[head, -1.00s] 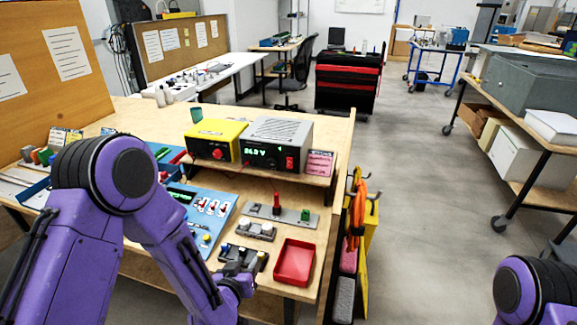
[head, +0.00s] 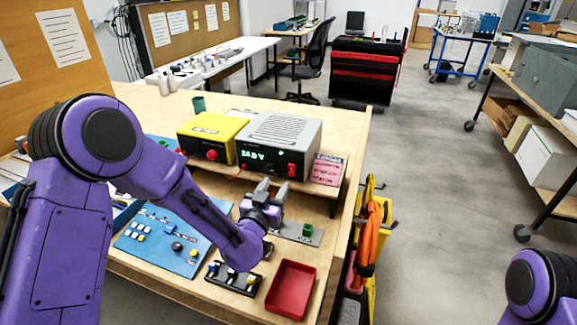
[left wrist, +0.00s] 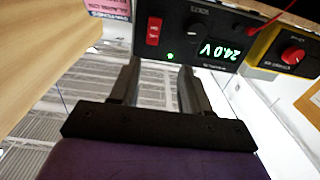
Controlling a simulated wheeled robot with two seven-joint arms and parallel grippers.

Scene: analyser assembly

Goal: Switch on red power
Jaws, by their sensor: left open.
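A grey power supply (head: 280,140) stands on the raised shelf, with a lit green 24.0 V display (head: 253,155) and a red rocker switch (head: 292,170) at the right of its front. In the left wrist view the red switch (left wrist: 153,31) appears upside down, left of a black knob (left wrist: 195,33); a green lamp (left wrist: 170,56) is lit. My left gripper (head: 268,186) is open and empty, in front of and just below the supply's front, apart from the switch. Its two fingers (left wrist: 158,68) point towards the panel. My right gripper is out of view.
A yellow box (head: 212,138) with a red knob stands left of the supply. A pink label (head: 327,170) stands right of it. Below are a blue panel (head: 150,246), a red tray (head: 291,289) and a grey plate (head: 305,234). Orange cables (head: 370,235) hang off the bench's right side.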

